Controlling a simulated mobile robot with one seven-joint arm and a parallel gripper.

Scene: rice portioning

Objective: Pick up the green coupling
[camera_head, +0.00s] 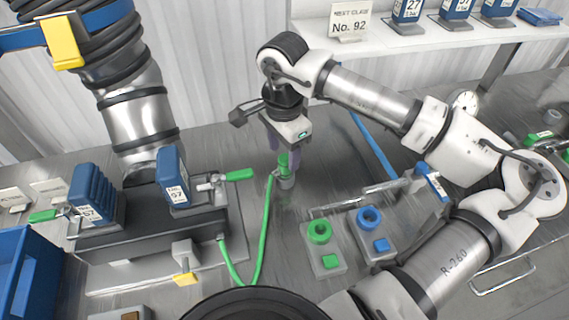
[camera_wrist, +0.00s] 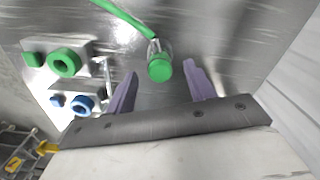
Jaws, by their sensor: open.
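The green coupling (camera_head: 284,168) stands on the grey metal table at the end of a green hose (camera_head: 268,225), with a metal collar at its lower end. In the wrist view the coupling (camera_wrist: 159,69) shows its round green top, just beyond and between the two purple fingers. My gripper (camera_head: 283,150) points down over the coupling in the head view. In the wrist view my gripper (camera_wrist: 160,85) is open, with clear space between each finger and the coupling. Whether the fingers reach down beside the coupling is hard to tell.
A green-ringed socket block (camera_head: 320,232) and a blue-ringed one (camera_head: 369,217) stand right of the hose. A dark fixture (camera_head: 150,235) with blue cartridges and green levers is at left. A blue bin (camera_head: 25,270) is at far left. A white shelf (camera_head: 420,42) runs behind.

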